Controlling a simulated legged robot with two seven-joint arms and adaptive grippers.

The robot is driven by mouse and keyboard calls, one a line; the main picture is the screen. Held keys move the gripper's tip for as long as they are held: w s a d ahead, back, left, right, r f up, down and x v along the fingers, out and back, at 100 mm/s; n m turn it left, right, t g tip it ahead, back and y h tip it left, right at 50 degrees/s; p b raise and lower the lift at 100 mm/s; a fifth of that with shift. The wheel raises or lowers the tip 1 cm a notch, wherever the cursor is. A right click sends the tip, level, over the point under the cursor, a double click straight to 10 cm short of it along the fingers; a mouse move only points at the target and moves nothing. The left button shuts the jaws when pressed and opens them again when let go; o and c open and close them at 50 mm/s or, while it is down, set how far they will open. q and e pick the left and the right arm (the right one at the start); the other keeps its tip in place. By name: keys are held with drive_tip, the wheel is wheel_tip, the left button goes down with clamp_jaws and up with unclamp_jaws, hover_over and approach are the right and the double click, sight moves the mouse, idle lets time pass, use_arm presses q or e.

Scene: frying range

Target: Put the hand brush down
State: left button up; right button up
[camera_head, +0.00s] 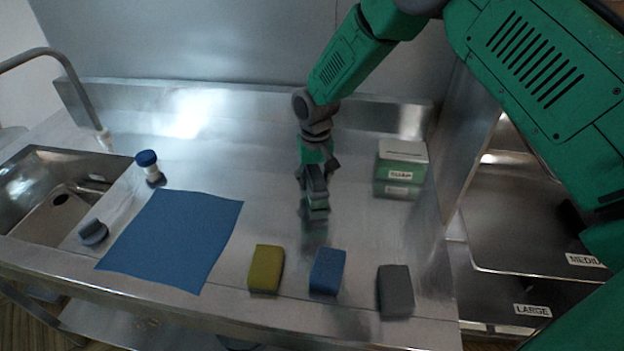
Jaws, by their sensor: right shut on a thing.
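My right gripper (314,178) comes down from the upper right over the middle of the steel counter, pointing downward. It is shut on a small dark grey thing, which I take to be the hand brush (317,212). The fingers hide much of the brush. Its lower end blends into a greenish reflection on the steel, so I cannot tell whether it touches the counter. My left gripper is not in view.
A yellow sponge (266,268), blue sponge (327,271) and grey sponge (394,291) line the front edge. Left are a blue cloth (172,240), blue-capped container (150,168), grey object (93,232) and sink (40,205). Green-and-white boxes (402,160) stand right. Bare steel surrounds the gripper.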

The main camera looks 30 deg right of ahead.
sight(315, 168)
drive_tip(key=shift+d+f, duration=0.25)
drive_tip(key=shift+d, duration=0.05)
drive_tip(key=o, duration=0.9)
drive_tip(key=shift+a, duration=0.15)
drive_tip(key=shift+o, duration=0.6)
drive_tip(key=shift+a+r, duration=0.2)
drive_tip(key=shift+a, duration=0.6)
drive_tip(key=r, duration=0.2)
drive_tip(key=d+r, duration=0.1)
drive_tip(key=r+b, duration=0.1)
drive_tip(key=r, duration=0.1)
drive_tip(key=shift+w+d+r, duration=0.15)
drive_tip(key=shift+d+r, duration=0.15)
drive_tip(key=shift+r, duration=0.05)
drive_tip(key=r, duration=0.2)
drive_tip(key=a+r, duration=0.1)
drive_tip(key=r, duration=0.2)
drive_tip(key=shift+r, duration=0.3)
drive_tip(key=shift+a+r, duration=0.25)
drive_tip(key=shift+r, duration=0.1)
drive_tip(key=shift+d+f, duration=0.15)
drive_tip(key=shift+d, duration=0.55)
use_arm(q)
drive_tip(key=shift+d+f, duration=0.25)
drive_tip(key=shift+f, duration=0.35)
